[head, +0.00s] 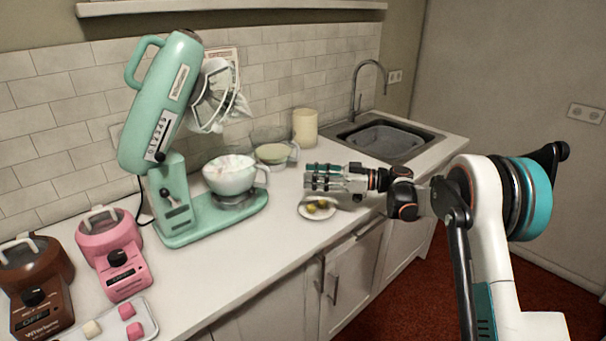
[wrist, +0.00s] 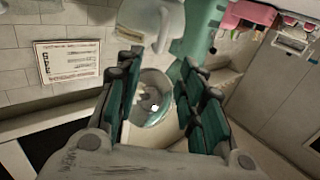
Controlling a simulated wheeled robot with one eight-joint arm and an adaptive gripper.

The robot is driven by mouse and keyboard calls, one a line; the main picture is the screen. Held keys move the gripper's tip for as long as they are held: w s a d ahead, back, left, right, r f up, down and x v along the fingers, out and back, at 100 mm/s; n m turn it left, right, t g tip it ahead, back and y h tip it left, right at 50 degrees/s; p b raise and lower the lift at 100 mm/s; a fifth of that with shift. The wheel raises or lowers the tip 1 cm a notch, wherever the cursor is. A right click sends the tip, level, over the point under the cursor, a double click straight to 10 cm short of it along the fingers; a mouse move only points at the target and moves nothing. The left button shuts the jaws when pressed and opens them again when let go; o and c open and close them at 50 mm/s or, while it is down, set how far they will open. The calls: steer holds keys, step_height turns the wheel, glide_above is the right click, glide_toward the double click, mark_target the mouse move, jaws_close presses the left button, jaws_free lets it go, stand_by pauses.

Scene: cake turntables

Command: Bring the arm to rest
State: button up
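My gripper (head: 310,178) is held out to the left above the counter, in front of the sink and over the area of a small plate. In the wrist view my gripper (wrist: 160,72) has its two green-padded fingers spread apart. Nothing is held between them. A glass mixing bowl (wrist: 152,112) shows beyond the gap, apart from the fingers. In the head view the bowl (head: 229,174) stands on the base of a mint stand mixer (head: 172,190), whose head is tilted up. My arm is stretched out from the right side.
A small plate (head: 306,213) with yellowish pieces lies near the counter's front edge. A glass cup (head: 272,153), a cream canister (head: 305,126) and a sink (head: 385,133) stand behind. Pink (head: 112,255) and brown (head: 36,285) machines are at left. Red floor (head: 400,300) is open below the counter.

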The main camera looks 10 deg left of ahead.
steer(key=w+d+r+m+t, duration=0.2)
steer(key=d+r+m+t, duration=0.3)
steer(key=r, duration=0.6)
steer(key=w+d+r+m+t, duration=0.1)
steer(key=w+d+r+t, duration=0.1)
steer(key=r+t, duration=0.75)
steer(key=s+d+r+m+t+h, duration=0.3)
steer(key=d+r+m+h, duration=0.2)
steer(key=d+h, duration=0.2)
steer(key=s+d+r+m+t+h, duration=0.3)
steer(key=s+d+r+m+h, duration=0.1)
steer(key=d+h, duration=0.3)
steer(key=s+d+f+m+g+h, duration=0.2)
steer(key=s+d+f+g+h, duration=0.15)
steer(key=s, duration=0.35)
steer(key=s+d+f+m+g+h, duration=0.2)
steer(key=s+d+f, duration=0.3)
steer(key=s, duration=0.2)
steer(key=s+a+f+g, duration=0.1)
steer(key=s+f+g, duration=0.3)
steer(key=s+f, duration=0.5)
steer(key=s+a+f+g+y, duration=0.1)
steer(key=s+f+g, duration=0.3)
steer(key=s+f, duration=0.6)
steer(key=s, duration=0.6)
steer(key=shift+f+n, duration=0.15)
steer(key=shift+n, duration=0.25)
